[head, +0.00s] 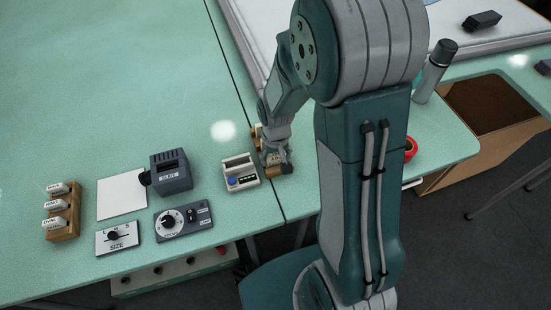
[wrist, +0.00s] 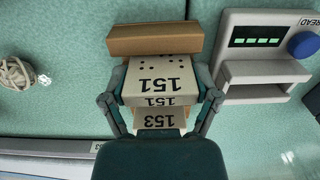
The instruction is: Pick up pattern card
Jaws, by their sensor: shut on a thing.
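A white pattern card (wrist: 155,84) marked 151, with small punched holes, is between the fingers of my gripper (wrist: 162,92) in the wrist view. The fingers are shut on its two sides. A second card (wrist: 160,118) marked 153 shows just below it in the picture. A brown wooden piece (wrist: 150,40) lies along the far side of the cards; I cannot tell whether card 151 is clear of it. In the head view my gripper (head: 274,156) is low over the table, right beside the card reader (head: 240,173), and the cards are mostly hidden there.
The reader, with a green display and blue button, also shows in the wrist view (wrist: 262,60). A dark boxy device (head: 171,172), a dial box (head: 183,221), a size slider (head: 118,238), a white sheet (head: 122,195) and a wooden rack (head: 62,216) stand left. The back-left table is clear.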

